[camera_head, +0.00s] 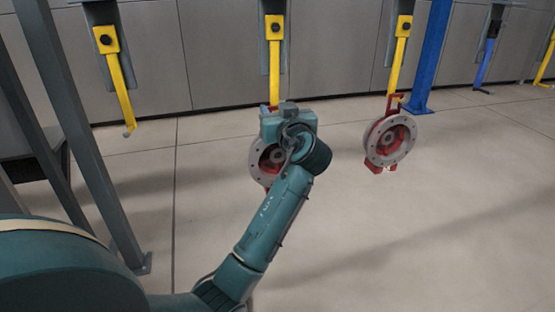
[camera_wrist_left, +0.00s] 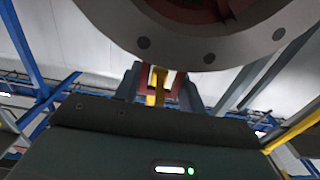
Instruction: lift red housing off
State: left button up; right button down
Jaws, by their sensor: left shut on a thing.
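The red housing (camera_head: 258,167) has a round grey flange with bolt holes and a red centre. In the head view it hangs below a yellow hook (camera_head: 275,62), partly hidden by my left wrist. In the left wrist view its flange (camera_wrist_left: 175,48) fills the top, with red bracket parts below it and the yellow hook (camera_wrist_left: 158,85) behind. My left gripper (camera_wrist_left: 158,93) is shut on the red housing at its upper red bracket. Whether the bracket still touches the hook is hidden. My right gripper is not in view.
A second red housing (camera_head: 389,139) hangs on another yellow hook (camera_head: 399,62) to the right. An empty yellow hook (camera_head: 119,85) hangs at the left. A blue post (camera_head: 429,55) stands behind, and a grey post (camera_head: 80,130) stands at the left. The floor ahead is clear.

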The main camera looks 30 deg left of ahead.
pick_arm(q)
grip_shut()
jog(key=shift+r, duration=0.25)
jog(key=shift+r, duration=0.1)
